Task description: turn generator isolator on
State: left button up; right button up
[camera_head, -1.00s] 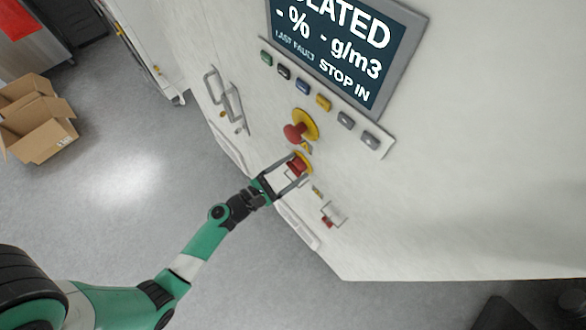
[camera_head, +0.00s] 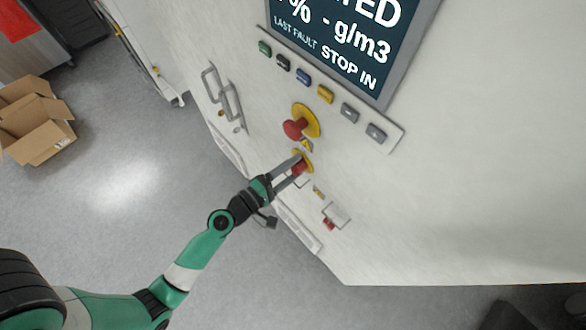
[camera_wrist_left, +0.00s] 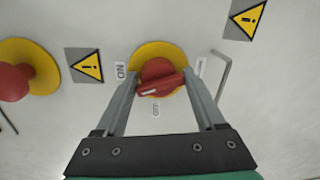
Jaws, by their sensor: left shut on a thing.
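The generator isolator is a red rotary knob (camera_wrist_left: 160,80) on a yellow round plate (camera_wrist_left: 158,55), on the white machine front. In the left wrist view an ON label (camera_wrist_left: 120,71) is at its left and another label (camera_wrist_left: 156,110) is below it. My left gripper (camera_wrist_left: 157,84) has one finger on each side of the knob and is shut on it. The knob's white mark points toward the left finger. In the head view the knob (camera_head: 299,167) is partly hidden by my left gripper (camera_head: 293,170). My right gripper is not in view.
A red emergency-stop button (camera_head: 293,129) on a yellow disc sits just above the isolator. A row of buttons (camera_head: 325,94) and a display (camera_head: 350,45) are higher up. A bent handle (camera_wrist_left: 222,75) stands right of the knob. Cardboard boxes (camera_head: 38,125) lie on the floor at left.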

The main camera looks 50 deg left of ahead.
pick_arm(q)
jog(key=shift+r+m+b, duration=0.25)
jog(key=shift+m+b, duration=0.15)
jog(key=shift+m, duration=1.4)
jog(key=o, duration=1.1)
jog(key=shift+w, duration=0.1)
jog(key=shift+o, duration=0.2)
jog(key=shift+f, duration=0.1)
jog(key=shift+s+f, duration=0.1)
jog(key=shift+s, duration=0.15)
jog(key=s+r+b, duration=0.1)
jog(key=s+b, duration=0.3)
jog(key=s, duration=0.7)
jog(key=shift+d, duration=0.15)
